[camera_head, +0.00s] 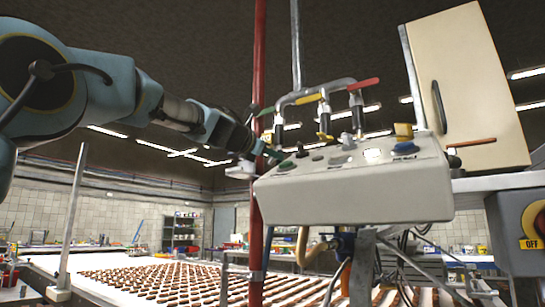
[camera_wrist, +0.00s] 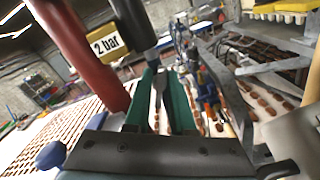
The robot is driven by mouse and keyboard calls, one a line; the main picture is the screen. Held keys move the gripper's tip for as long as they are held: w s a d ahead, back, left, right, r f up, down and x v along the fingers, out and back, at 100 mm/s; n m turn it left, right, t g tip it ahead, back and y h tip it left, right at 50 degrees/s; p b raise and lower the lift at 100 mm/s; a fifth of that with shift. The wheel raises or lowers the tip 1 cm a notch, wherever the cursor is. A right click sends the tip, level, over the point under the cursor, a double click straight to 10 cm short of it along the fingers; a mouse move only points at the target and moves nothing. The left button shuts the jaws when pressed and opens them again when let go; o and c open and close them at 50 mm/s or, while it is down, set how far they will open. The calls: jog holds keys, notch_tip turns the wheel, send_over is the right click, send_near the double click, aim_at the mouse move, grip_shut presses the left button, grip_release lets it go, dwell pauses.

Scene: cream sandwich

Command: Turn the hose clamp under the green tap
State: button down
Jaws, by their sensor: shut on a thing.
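The green tap (camera_head: 266,112) is the left one of three taps on a curved grey pipe, with a dark hose end (camera_head: 278,133) below it. My gripper (camera_head: 272,153) reaches in from the left, its green fingertips just under that hose end. In the wrist view the two green fingers of my gripper (camera_wrist: 164,78) are close together, shut on a narrow grey piece (camera_wrist: 160,84) below the dark hose (camera_wrist: 136,28). This piece appears to be the hose clamp; its band is mostly hidden. In the head view I cannot make the clamp out.
A red vertical pipe (camera_head: 258,50) stands right beside my gripper; a "2 bar" sign (camera_wrist: 106,42) is near it. The yellow tap (camera_head: 308,98) and red tap (camera_head: 363,84) are to the right. A grey control box (camera_head: 350,195) lies below the taps, with a conveyor of biscuits (camera_head: 160,280) lower down.

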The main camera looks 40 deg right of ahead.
jog(key=m, duration=0.2)
jog(key=m+b, duration=0.1)
jog(key=m, duration=0.3)
jog(key=shift+s+f+m+b, duration=0.1)
jog(key=shift+f+m+b, duration=0.2)
jog(key=shift+b, duration=0.1)
jog(key=m+b, duration=0.2)
jog(key=m, duration=0.3)
jog(key=shift+d+m, duration=0.1)
jog(key=shift+m, duration=0.3)
jog(key=c, duration=1)
grip_release()
jog(key=shift+o, duration=0.2)
